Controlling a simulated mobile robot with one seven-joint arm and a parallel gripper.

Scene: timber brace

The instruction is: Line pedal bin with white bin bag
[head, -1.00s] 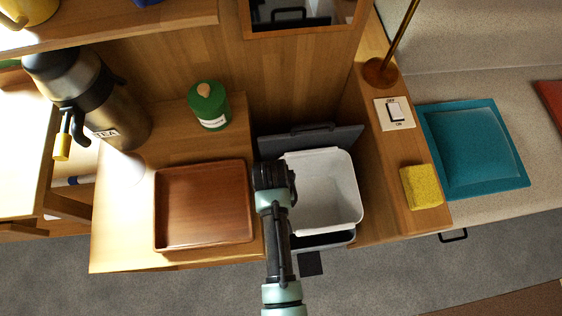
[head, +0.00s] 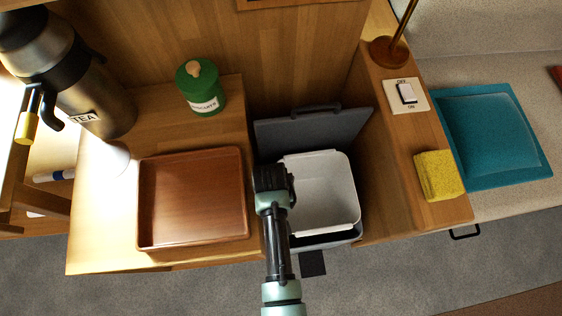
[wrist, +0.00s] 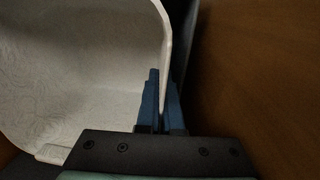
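The pedal bin (head: 336,240) stands in the gap between two wooden units, its dark grey lid (head: 312,129) swung open at the back. A white, open-topped form (head: 330,190), the bin bag or a liner, sits in the bin's mouth; its inside looks faintly creased in the wrist view (wrist: 75,75). I cannot tell how deep it sits. My gripper (head: 290,187) is at its left edge, pointing down. In the wrist view the blue fingers (wrist: 162,105) are close together with the white rim between them. The fingertips are hard to see in the head view.
A wooden tray (head: 192,198) lies left of the bin, with a green canister (head: 201,90) and a tea flask (head: 85,85) behind it. On the right unit are a yellow sponge (head: 438,175) and a switch (head: 407,95). A teal cushion (head: 493,137) lies beyond.

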